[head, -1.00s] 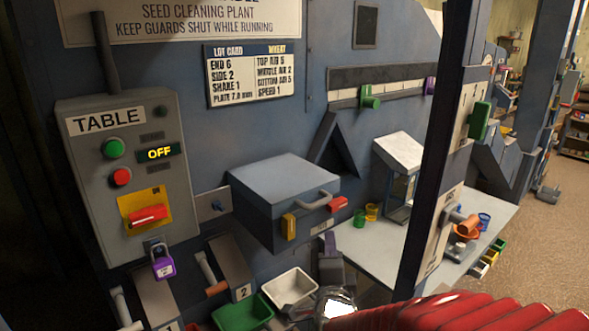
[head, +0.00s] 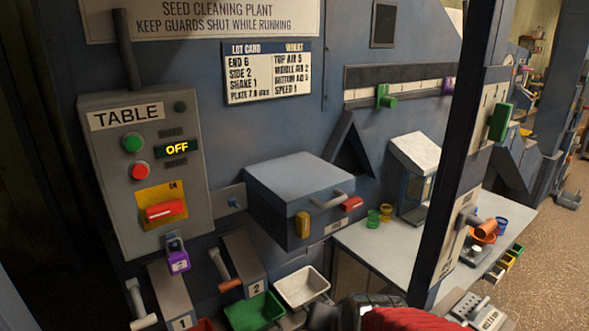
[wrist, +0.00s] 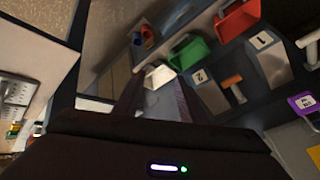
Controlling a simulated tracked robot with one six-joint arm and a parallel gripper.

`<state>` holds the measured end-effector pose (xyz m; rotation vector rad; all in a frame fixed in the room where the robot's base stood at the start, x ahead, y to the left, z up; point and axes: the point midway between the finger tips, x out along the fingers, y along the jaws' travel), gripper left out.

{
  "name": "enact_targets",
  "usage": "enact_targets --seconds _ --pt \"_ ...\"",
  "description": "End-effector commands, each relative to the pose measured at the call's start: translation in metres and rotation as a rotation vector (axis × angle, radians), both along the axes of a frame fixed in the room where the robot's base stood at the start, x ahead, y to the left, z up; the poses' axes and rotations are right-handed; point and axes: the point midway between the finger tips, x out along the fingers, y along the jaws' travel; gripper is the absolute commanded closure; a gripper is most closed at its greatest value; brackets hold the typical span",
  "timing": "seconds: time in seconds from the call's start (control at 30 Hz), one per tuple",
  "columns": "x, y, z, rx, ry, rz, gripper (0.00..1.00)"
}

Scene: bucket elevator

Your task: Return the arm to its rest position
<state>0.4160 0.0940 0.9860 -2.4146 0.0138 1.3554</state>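My arm shows as a red ribbed sleeve (head: 405,319) at the bottom edge of the head view. My gripper (wrist: 157,85) shows in the wrist view as two dark fingers standing apart, with nothing held between them. A white bin (wrist: 158,76) is seen beyond the gap, apart from the fingers. The fingertips cannot be made out clearly in the head view.
A grey TABLE panel (head: 108,217) reads OFF, with a purple padlock (head: 178,262) below its red switch. A blue post (head: 452,170) stands close on the right. Green (head: 255,312) and white (head: 301,287) bins lie below the grey box (head: 300,180).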

Motion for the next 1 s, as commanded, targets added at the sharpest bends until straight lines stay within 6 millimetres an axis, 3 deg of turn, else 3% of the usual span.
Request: enact_targets --seconds 0.3,0.5,0.73,1.0 --pt "-0.069 -0.037 0.028 -0.197 0.137 0.239 0.62" --pt "-0.105 -0.066 0.053 -0.284 0.174 0.293 0.62" --pt "-0.115 -0.087 0.089 -0.315 0.087 0.232 0.62" --pt "-0.117 -0.094 0.099 -0.315 0.055 0.199 0.62"
